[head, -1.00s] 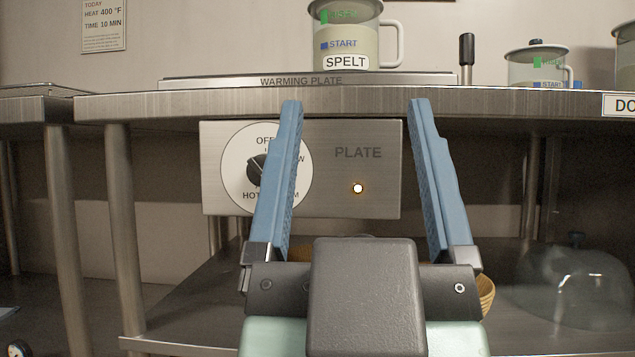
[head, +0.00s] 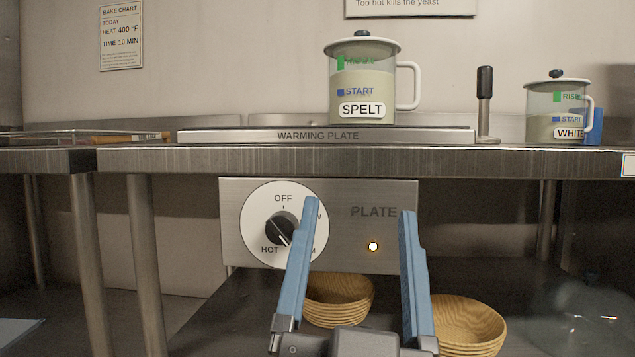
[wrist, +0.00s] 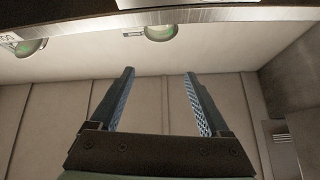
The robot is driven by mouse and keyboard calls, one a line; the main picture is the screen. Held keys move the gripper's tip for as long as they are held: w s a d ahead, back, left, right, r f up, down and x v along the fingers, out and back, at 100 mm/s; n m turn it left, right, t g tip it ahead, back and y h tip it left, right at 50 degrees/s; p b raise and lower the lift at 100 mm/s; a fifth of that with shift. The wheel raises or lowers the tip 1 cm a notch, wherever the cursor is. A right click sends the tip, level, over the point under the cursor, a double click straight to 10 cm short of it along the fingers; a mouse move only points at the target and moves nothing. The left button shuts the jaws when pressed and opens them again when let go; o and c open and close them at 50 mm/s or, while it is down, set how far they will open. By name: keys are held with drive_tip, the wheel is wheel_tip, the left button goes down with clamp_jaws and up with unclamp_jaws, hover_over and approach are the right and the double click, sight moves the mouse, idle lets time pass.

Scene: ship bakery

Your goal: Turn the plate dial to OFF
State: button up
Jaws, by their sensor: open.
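The plate dial (head: 280,229) is a black knob on a round white face, on the left of a metal panel (head: 340,237) marked PLATE under the counter edge. OFF is at the top and HOT at the lower left; my left finger partly covers the right-hand labels. The knob's white line seems to lie in its lower half, away from OFF; its exact setting is unclear. A small lamp (head: 373,246) glows on the panel. My gripper (head: 358,207) is open and empty in front of the panel, right of the knob. It also shows open in the wrist view (wrist: 159,74).
The warming plate (head: 230,136) lies on the counter (head: 400,161) above, bearing a SPELT jar (head: 362,84). A black-handled lever (head: 485,88) and another jar (head: 556,104) stand to its right. Wooden bowls (head: 465,325) sit on the lower shelf.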

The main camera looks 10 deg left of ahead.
drive_tip(key=w+a+m+g+p, duration=0.2)
drive_tip(key=w+g+p, duration=0.15)
drive_tip(key=p, duration=0.65)
drive_tip(key=m+g+y+p, duration=0.2)
drive_tip(key=g+p, duration=0.2)
drive_tip(key=p, duration=1.7)
approach(280, 233)
drive_tip(key=w, duration=0.3)
drive_tip(key=w+p, duration=0.1)
drive_tip(key=w, duration=0.5)
drive_tip(key=shift+w+a+f+p, duration=0.1)
drive_tip(key=shift+w+a+p, duration=0.05)
drive_tip(key=shift+a+p, duration=0.2)
drive_tip(key=shift+c, duration=0.3)
clamp_jaws()
